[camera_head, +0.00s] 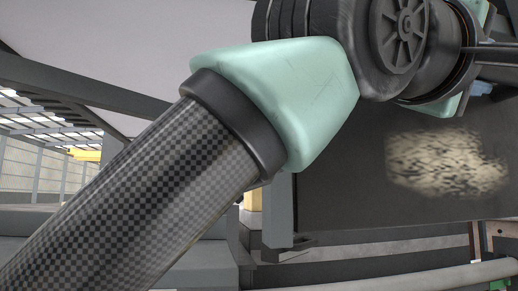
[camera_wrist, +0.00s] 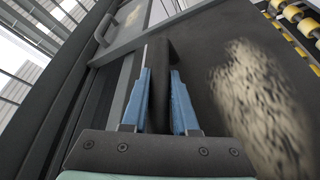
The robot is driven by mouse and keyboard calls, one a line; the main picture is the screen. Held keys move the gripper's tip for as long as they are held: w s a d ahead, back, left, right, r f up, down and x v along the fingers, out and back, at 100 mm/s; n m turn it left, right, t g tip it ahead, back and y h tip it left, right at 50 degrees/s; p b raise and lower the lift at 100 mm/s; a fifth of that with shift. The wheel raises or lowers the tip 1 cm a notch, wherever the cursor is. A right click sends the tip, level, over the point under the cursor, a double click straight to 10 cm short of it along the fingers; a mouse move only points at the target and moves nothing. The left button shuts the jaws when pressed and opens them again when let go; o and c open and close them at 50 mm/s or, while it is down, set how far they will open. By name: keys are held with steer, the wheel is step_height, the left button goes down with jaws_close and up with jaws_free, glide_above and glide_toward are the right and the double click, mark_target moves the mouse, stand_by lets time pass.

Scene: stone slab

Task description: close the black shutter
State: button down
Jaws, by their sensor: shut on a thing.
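The black shutter (camera_head: 345,195) is a flat dark panel in the right half of the head view, partly hidden behind my arm. In the wrist view the shutter (camera_wrist: 207,75) fills the middle and right. My gripper (camera_wrist: 160,100) has its two blue fingers on either side of a dark upright bar (camera_wrist: 159,75) at the shutter's left part, and is shut on it. Whether this bar is a handle or the panel's edge is hard to tell. In the head view my arm hides most of the gripper.
A speckled tan patch (camera_head: 445,163) shows on the dark panel, also in the wrist view (camera_wrist: 262,105). A grey upright frame (camera_head: 278,212) stands along the panel's left side. Yellow rollers (camera_wrist: 292,12) line the upper right of the wrist view. A pale pipe (camera_head: 420,278) runs below.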

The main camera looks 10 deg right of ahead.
steer(key=shift+d+f, duration=0.15)
steer(key=shift+f, duration=0.3)
steer(key=c, duration=0.9)
jaws_free()
steer(key=shift+o, duration=1)
steer(key=shift+r, duration=0.15)
steer(key=shift+a, duration=0.2)
steer(key=b+v, duration=0.3)
steer(key=v, duration=1)
steer(key=shift+d, duration=0.1)
